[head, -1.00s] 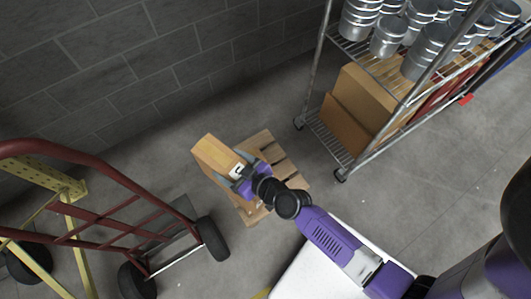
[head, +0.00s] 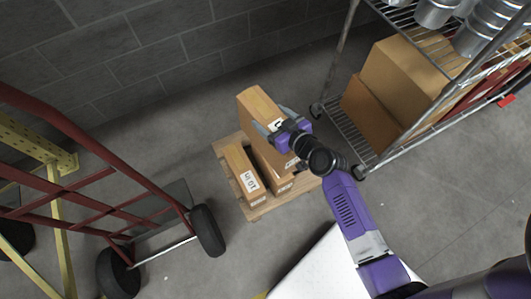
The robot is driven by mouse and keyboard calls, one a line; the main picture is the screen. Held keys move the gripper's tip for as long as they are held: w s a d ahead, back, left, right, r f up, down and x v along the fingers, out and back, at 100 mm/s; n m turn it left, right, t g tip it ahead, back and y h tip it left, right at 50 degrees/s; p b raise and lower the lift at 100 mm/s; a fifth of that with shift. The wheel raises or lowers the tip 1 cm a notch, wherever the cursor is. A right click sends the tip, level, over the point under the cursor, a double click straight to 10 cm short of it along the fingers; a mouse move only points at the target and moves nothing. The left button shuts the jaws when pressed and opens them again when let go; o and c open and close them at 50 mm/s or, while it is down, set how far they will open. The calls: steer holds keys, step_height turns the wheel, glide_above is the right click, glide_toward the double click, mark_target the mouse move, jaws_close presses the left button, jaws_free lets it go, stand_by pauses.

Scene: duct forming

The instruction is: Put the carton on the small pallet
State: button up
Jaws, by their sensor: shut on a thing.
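My gripper (head: 275,123) is shut on a tan carton (head: 258,104) with a white label. It holds the carton above the back part of the small wooden pallet (head: 257,211). One carton (head: 243,171) with a printed white label stands on the left part of the pallet. Another carton (head: 272,172) stands beside it to the right, partly hidden under the held carton and my gripper. I cannot tell whether the held carton touches the one below.
A red hand truck (head: 119,172) with black wheels stands left of the pallet. A wire shelf rack (head: 347,136) with large cartons (head: 407,72) and metal duct pieces (head: 483,36) stands to the right. A grey block wall (head: 180,55) is behind; bare floor surrounds the pallet.

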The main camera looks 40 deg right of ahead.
steer(key=s+d+f+m+h+b, duration=0.2)
steer(key=d+f+b, duration=1.15)
steer(key=b, duration=0.45)
step_height(320, 180, down, 19)
steer(key=b, duration=0.9)
steer(key=shift+d+g+b, duration=0.25)
steer(key=shift+g+b, duration=0.05)
steer(key=shift+b, duration=0.1)
steer(key=shift+s+f, duration=0.1)
steer(key=shift+f, duration=0.05)
steer(key=o, duration=2.1)
steer(key=shift+s+a+f, duration=0.1)
steer(key=shift+f, duration=0.05)
